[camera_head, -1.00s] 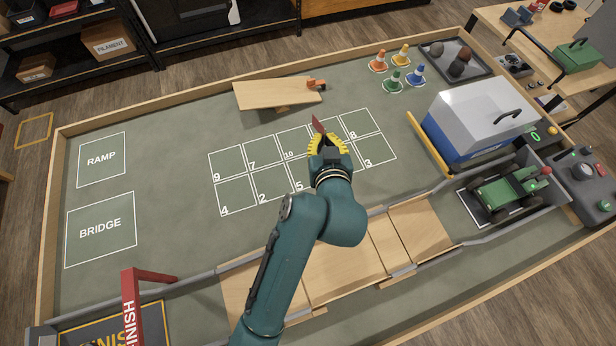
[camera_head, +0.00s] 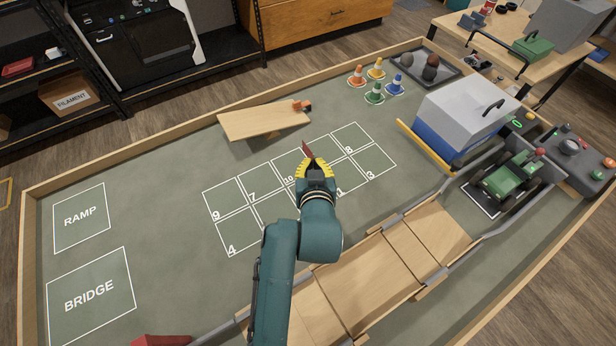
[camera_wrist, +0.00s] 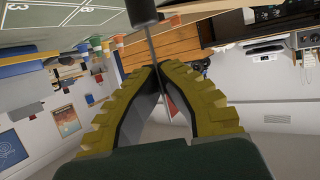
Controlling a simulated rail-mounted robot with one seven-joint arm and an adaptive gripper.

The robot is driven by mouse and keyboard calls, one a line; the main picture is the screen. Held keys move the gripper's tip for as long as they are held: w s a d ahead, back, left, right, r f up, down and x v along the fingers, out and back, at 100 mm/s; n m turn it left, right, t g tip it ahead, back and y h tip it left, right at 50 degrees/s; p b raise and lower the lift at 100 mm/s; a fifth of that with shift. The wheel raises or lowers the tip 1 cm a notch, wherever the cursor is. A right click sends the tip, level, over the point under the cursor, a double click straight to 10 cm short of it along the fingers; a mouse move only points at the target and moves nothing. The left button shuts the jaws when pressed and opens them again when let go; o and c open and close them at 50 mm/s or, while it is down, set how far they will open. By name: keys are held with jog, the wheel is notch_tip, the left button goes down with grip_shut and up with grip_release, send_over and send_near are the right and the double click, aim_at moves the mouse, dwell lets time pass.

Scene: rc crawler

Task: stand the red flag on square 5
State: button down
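The red flag (camera_head: 307,149) shows just beyond the tips of my gripper (camera_head: 314,166) in the head view, above the numbered grid. In the wrist view my gripper (camera_wrist: 156,68) has its yellow ribbed fingers closed together on a thin grey pole. A dark cylindrical end (camera_wrist: 142,12) is on that pole, and a sliver of red (camera_wrist: 171,106) shows between the fingers. The flag is held off the mat. Square 5 is hidden behind my gripper and arm in the head view. Squares 10 (camera_head: 290,174) and 1 (camera_head: 350,180) show on either side.
A wooden ramp (camera_head: 262,122) lies behind the grid. Several small cones (camera_head: 375,92) stand at the back right. A blue-and-white box (camera_head: 462,118) and a green crawler (camera_head: 508,180) are at the right. Wooden track panels (camera_head: 365,272) run along the front. The grid's visible squares are bare.

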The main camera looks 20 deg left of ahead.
jog(key=shift+f, duration=1.9)
jog(key=shift+f, duration=0.2)
jog(key=c, duration=1.3)
grip_release()
jog(key=shift+o, duration=0.3)
